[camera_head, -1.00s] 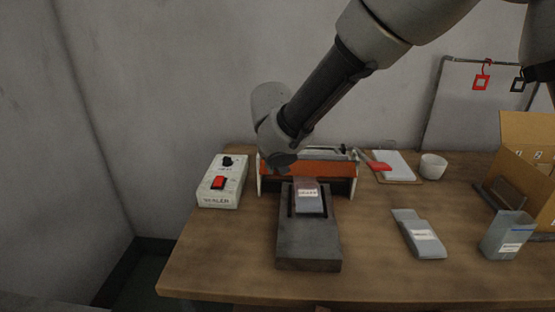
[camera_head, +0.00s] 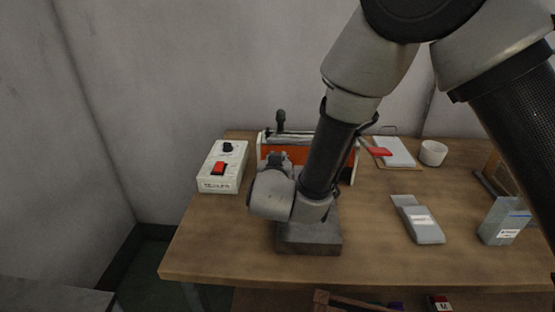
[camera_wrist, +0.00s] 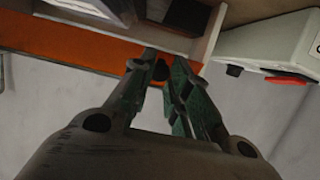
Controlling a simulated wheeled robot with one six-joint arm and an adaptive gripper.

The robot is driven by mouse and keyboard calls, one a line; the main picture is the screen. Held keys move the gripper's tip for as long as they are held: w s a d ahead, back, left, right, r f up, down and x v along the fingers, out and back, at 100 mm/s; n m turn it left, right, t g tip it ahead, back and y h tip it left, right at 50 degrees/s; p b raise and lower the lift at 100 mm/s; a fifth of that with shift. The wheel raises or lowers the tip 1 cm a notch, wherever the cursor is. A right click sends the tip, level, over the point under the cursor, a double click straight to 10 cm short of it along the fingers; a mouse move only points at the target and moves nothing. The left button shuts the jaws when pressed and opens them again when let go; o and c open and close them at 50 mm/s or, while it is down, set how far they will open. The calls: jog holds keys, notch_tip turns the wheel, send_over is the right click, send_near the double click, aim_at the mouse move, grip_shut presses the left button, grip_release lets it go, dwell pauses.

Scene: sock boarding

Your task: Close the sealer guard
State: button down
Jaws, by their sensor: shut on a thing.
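The sealer (camera_head: 263,140) stands at the back of the table, with an orange panel (camera_head: 273,154) along its front that looks like the guard. My arm covers the panel's middle. My gripper (camera_head: 278,160) is at the front of the panel, left of its middle. In the wrist view, my gripper (camera_wrist: 163,66) is shut on a small dark knob (camera_wrist: 160,71) at the edge of the orange panel (camera_wrist: 85,50). I cannot tell the guard's exact angle.
A white control box (camera_head: 222,168) with a red switch stands close to the sealer's left.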

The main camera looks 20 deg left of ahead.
jog(key=shift+w+t, duration=0.2)
jog(key=shift+t, duration=0.3)
jog(key=c, duration=1.3)
grip_release()
jog(key=shift+f, duration=0.1)
jog(key=shift+s, duration=0.1)
jog(key=v, duration=0.7)
jog(key=shift+s, duration=0.15)
